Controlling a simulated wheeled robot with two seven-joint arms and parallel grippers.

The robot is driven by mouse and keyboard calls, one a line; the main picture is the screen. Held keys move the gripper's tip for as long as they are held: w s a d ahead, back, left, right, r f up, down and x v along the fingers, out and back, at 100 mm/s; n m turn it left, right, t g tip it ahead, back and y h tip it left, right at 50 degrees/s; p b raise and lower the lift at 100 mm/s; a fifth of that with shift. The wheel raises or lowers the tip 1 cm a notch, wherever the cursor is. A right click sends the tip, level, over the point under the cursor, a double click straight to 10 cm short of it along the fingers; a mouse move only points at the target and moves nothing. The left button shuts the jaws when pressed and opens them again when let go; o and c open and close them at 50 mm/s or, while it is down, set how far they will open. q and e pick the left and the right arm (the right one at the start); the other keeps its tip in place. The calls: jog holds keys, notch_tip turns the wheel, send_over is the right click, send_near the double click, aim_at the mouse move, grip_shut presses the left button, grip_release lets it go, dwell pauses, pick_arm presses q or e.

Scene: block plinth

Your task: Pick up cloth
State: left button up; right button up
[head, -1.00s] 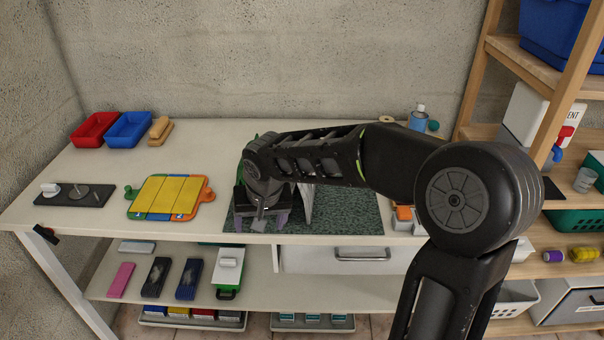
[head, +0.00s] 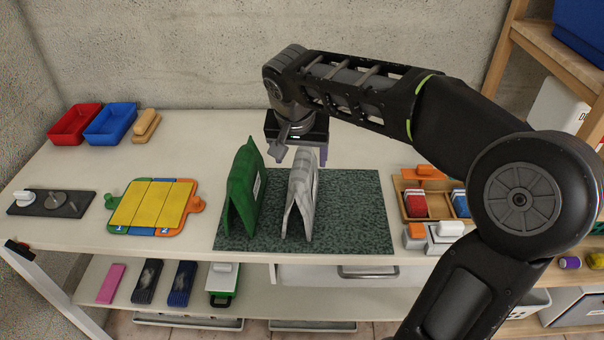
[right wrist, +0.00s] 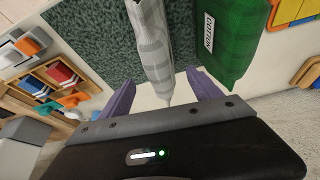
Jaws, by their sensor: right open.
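A grey-white checked cloth (head: 301,190) stands folded like a tent on a dark green speckled mat (head: 350,215). A green cloth (head: 243,190) stands the same way to its left, apart from it. In the right wrist view the green cloth (right wrist: 228,45) carries a white label reading "COTTON". My right gripper (head: 300,154) is open at the far upper end of the grey-white cloth. In the right wrist view the grey-white cloth (right wrist: 150,35) reaches between the spread purple fingers; whether they touch it I cannot tell. My left gripper is not in view.
Left of the mat are a yellow panel board (head: 152,206), a dark plate with knobs (head: 50,203), red (head: 75,124) and blue (head: 113,124) trays and a brush (head: 146,125). Right of it a wooden organizer (head: 430,183) holds coloured blocks.

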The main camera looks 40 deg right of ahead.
jog(key=shift+s+a+r, duration=0.1)
jog(key=shift+s+a, duration=0.1)
jog(key=shift+x, duration=1.4)
jog(key=shift+d, duration=0.1)
jog(key=p+x, duration=0.1)
jog(key=x, duration=0.4)
jog(key=c, duration=1.5)
